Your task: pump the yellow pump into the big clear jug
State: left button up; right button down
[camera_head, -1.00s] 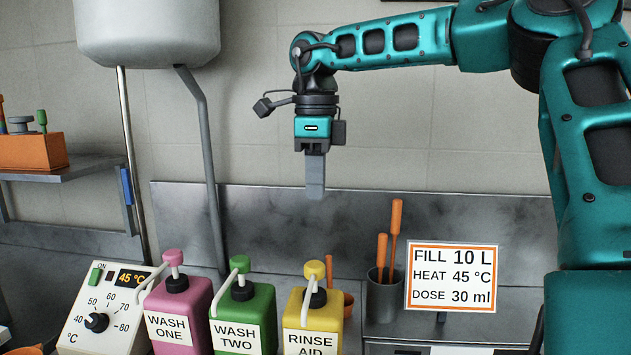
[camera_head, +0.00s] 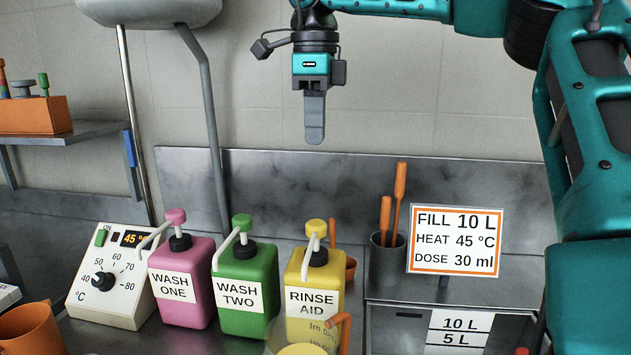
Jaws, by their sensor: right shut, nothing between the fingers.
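The yellow pump bottle (camera_head: 314,277), labelled RINSE AID, stands upright at the right end of a row of three. Its yellow knob (camera_head: 316,228) stands raised on its stem, and its white spout points down toward me. A clear jug (camera_head: 320,333) with printed marks and an orange handle stands in front of it, mostly cut off by the bottom edge. Something pale yellow shows at the jug; I cannot tell what. My right gripper (camera_head: 314,138) is shut and empty, pointing down, well above the yellow knob and apart from it. My left gripper is not in view.
The green bottle (camera_head: 246,290) and pink bottle (camera_head: 183,286) stand left of the yellow one. A temperature dial box (camera_head: 105,280) stands further left. A grey cup (camera_head: 387,260) with orange-handled tools and a sign (camera_head: 455,240) stand to the right. An orange cup (camera_head: 28,328) is at lower left.

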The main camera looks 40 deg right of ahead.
aim_at(316, 223)
notch_tip(316, 223, down, 14)
jog(key=shift+r+b, duration=0.2)
jog(key=shift+b, duration=0.45)
jog(key=shift+f, duration=0.15)
notch_tip(316, 223, down, 2)
jog(key=shift+f+b, duration=0.25)
jog(key=shift+b, duration=0.65)
jog(key=shift+s, duration=0.1)
